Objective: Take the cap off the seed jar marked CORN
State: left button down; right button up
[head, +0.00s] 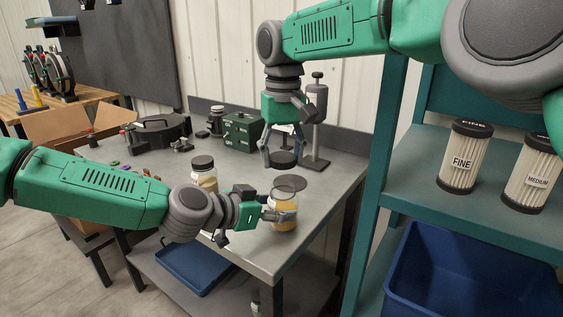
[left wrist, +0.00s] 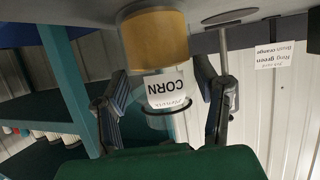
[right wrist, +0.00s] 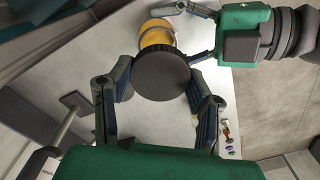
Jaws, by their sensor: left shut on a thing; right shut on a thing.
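The jar marked CORN (left wrist: 167,84) is clear with yellow contents. In the head view the jar (head: 284,219) stands upright at the bench's front right, its mouth open. My left gripper (head: 276,214) is shut on the jar's side; in the left wrist view its fingers (left wrist: 163,103) flank the jar. The dark round cap (head: 283,159) is off the jar, raised above and behind it. My right gripper (head: 284,140) is shut on the cap. In the right wrist view the cap (right wrist: 160,75) sits between the fingers and partly hides the jar (right wrist: 156,36).
Another dark-capped jar (head: 203,171) stands left of the CORN jar. A post stand (head: 316,125) and a green box (head: 243,132) stand at the back. A teal shelf (head: 420,190) with filters is at the right.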

pick_arm(q)
jog(key=shift+c, duration=2.3)
grip_release()
jog(key=shift+a, duration=0.1)
